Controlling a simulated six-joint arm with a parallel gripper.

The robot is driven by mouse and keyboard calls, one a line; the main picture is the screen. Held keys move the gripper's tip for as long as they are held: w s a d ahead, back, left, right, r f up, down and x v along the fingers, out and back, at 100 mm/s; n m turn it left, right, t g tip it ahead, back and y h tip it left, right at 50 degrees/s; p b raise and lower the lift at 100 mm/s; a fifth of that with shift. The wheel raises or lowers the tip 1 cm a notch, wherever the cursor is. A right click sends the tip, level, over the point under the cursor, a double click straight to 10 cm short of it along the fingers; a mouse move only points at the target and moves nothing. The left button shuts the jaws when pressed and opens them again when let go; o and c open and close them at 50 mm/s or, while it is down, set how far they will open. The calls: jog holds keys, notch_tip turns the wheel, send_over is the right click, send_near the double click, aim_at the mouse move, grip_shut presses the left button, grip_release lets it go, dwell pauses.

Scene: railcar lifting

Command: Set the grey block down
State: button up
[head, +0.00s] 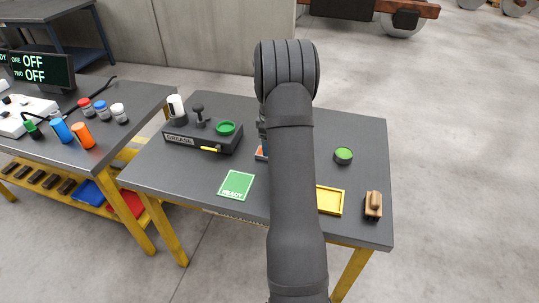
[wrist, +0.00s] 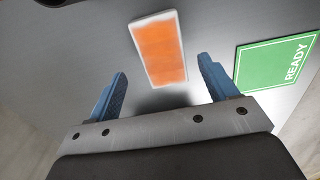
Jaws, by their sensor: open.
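A block with an orange top face and a pale grey rim (wrist: 158,48) lies on the dark table just beyond my fingertips in the wrist view. It is the only block there, and I cannot tell its side colour. In the head view only its edge (head: 259,154) shows, left of my arm. My gripper (wrist: 163,72) is open, with its two blue fingers apart and nothing between them. In the head view my arm hides most of the gripper. The green READY mat (head: 237,185) lies on the table to the left of my arm; it also shows in the wrist view (wrist: 270,62).
A grease station (head: 200,138) with a green round pad stands at the table's back left. A green-topped tin (head: 343,155), a yellow tray (head: 341,201) and a wooden-handled brush (head: 373,205) are right of my arm. A second table (head: 140,95) holds bottles and a display.

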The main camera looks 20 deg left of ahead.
jog(key=shift+s+f, duration=0.15)
jog(key=shift+f, duration=1.8)
jog(key=c, duration=1.4)
jog(key=shift+r, duration=0.6)
jog(key=r, duration=0.1)
jog(key=d+r, duration=0.1)
jog(key=r, duration=0.2)
jog(key=shift+s+d, duration=0.1)
jog(key=shift+d, duration=0.15)
jog(key=s+d+r+m, duration=0.1)
jog(key=d+r+m, duration=0.1)
jog(key=d+m, duration=0.5)
jog(key=s+d+r+m, duration=0.1)
jog(key=d+r+m, duration=0.2)
jog(key=d+m, duration=0.3)
jog(key=s+d+r+m, duration=0.1)
jog(key=d+r+m, duration=0.2)
jog(key=d+m, duration=0.4)
jog(key=shift+d+r+m, duration=0.1)
jog(key=shift+d+m, duration=0.2)
jog(key=shift+m, duration=0.4)
